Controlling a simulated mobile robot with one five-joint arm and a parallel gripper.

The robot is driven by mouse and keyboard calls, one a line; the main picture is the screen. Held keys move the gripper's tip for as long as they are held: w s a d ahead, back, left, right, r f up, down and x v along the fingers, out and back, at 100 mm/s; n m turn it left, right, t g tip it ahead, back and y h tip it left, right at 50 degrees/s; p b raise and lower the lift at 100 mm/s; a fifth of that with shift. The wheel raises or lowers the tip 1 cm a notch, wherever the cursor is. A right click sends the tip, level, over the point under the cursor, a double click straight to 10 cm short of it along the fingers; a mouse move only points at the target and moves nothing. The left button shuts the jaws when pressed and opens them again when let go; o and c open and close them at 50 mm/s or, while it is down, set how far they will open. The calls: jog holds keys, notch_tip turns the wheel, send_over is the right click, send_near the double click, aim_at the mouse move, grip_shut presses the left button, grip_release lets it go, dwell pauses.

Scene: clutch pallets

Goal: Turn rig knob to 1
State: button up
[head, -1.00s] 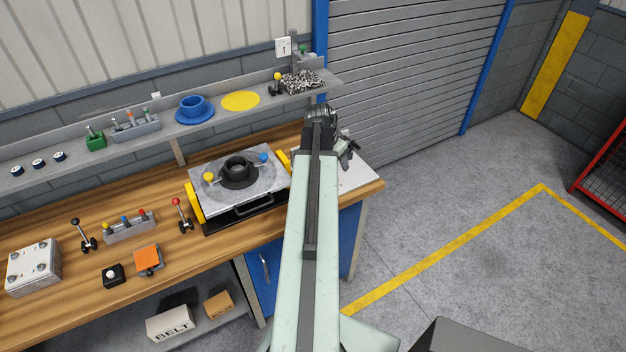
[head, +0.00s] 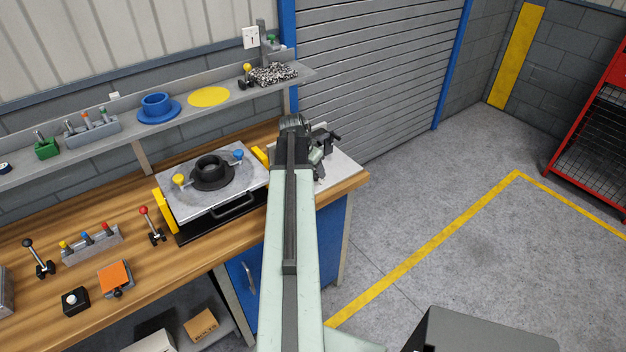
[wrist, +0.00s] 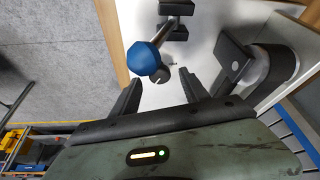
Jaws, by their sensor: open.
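The rig stands on a white plate (head: 340,168) at the right end of the bench, partly hidden behind my arm in the head view. In the wrist view it shows a blue faceted knob (wrist: 143,58) on a metal rod and a small dark grey round knob (wrist: 160,75) beside it, with a small mark at its edge. My gripper (wrist: 160,77) is open and empty. Its fingertips lie on either side of the small grey knob in the picture; I cannot tell the depth between them.
A dark cylinder on a bracket (wrist: 270,70) stands right of my gripper. Left of the rig is a plate fixture (head: 180,212) with yellow and blue knobs. A shelf (head: 135,137) runs along the wall above the bench.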

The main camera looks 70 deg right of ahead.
jog(key=shift+b+x, duration=0.35)
jog(key=shift+x, duration=0.6)
grip_shut()
jog(key=shift+r, duration=0.1)
